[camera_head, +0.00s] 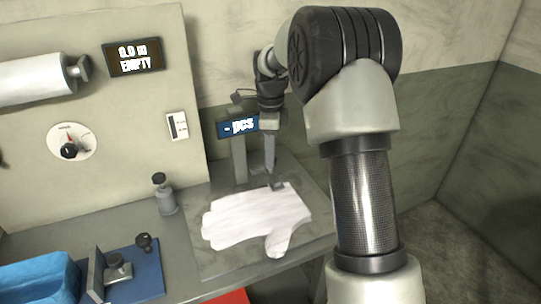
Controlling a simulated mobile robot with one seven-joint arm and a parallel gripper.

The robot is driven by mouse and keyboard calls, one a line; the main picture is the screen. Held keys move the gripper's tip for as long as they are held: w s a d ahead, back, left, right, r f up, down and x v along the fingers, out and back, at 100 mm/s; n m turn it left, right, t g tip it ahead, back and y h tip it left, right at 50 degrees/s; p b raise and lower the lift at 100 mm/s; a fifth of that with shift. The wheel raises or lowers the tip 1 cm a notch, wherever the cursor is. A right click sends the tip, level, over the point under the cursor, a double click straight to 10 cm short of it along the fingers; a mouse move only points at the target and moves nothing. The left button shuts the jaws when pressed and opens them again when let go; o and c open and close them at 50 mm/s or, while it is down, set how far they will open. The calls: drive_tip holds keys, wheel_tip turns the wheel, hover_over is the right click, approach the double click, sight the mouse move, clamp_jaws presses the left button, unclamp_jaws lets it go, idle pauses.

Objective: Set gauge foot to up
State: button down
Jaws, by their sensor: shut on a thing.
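I cannot tell for sure which part is the gauge foot. A blue plate (148,284) at the lower left bears a grey upright block and a dark knob (144,242). A white glove (250,220) lies flat on a grey plate, fingers to the left. My gripper (275,184) points down at the glove's upper right edge.
A "- pcs" display (238,125) stands on a post close behind my gripper. A blue bin (38,278) is at lower left.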

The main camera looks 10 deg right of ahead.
wheel_tip(320, 180, up, 7)
drive_tip(key=p, duration=0.4)
drive_tip(key=shift+r, duration=0.15)
drive_tip(key=c, duration=1.4)
unclamp_jaws()
wheel_tip(320, 180, up, 17)
drive_tip(key=p, duration=0.2)
drive_tip(key=shift+r, duration=0.1)
